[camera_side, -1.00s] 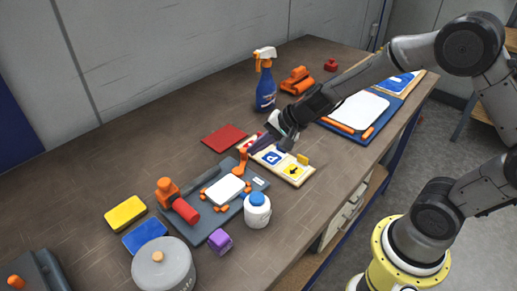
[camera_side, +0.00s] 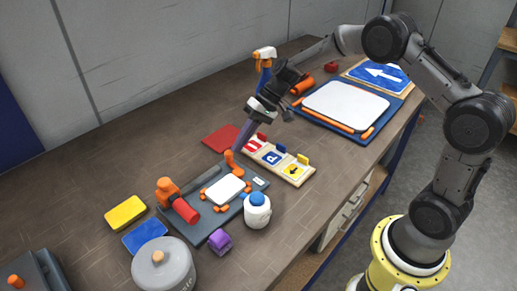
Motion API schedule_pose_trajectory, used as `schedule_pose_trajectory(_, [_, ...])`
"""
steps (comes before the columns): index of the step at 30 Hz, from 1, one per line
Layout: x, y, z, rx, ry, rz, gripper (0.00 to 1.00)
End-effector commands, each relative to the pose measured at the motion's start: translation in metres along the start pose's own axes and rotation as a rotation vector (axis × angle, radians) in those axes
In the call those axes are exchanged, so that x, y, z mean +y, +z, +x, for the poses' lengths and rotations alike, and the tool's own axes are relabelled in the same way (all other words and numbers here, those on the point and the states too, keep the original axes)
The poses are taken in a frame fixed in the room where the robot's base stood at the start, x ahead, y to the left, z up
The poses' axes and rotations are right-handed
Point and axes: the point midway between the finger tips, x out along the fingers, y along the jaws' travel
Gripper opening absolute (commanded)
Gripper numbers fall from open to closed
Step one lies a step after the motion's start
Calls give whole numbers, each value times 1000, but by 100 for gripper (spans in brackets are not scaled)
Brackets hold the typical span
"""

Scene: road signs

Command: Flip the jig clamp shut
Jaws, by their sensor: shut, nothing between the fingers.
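The jig is a dark grey plate (camera_side: 200,228) on the bench, with a white sign blank (camera_side: 224,189) lying on it between small orange corner stops. The orange clamp lever (camera_side: 233,164) stands at the jig's back edge, tilted to the left. My gripper (camera_side: 239,147) is shut and empty, its fingertips pointing down just above and beside the lever's top. I cannot tell whether they touch it. An orange tool with a red cylinder (camera_side: 184,210) stands at the jig's left end.
A sign rack (camera_side: 275,160) and red pad (camera_side: 221,138) lie behind the jig. A spray bottle (camera_side: 264,57) stands behind my gripper.

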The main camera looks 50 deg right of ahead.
Motion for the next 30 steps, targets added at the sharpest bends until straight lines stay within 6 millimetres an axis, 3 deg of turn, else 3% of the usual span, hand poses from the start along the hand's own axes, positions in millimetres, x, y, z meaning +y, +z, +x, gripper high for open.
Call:
schedule_pose_trajectory(11, [-6, -4, 5, -93, 0, -113, 0])
schedule_pose_trajectory(30, [-6, -5, 4, -105, 0, -126, 0])
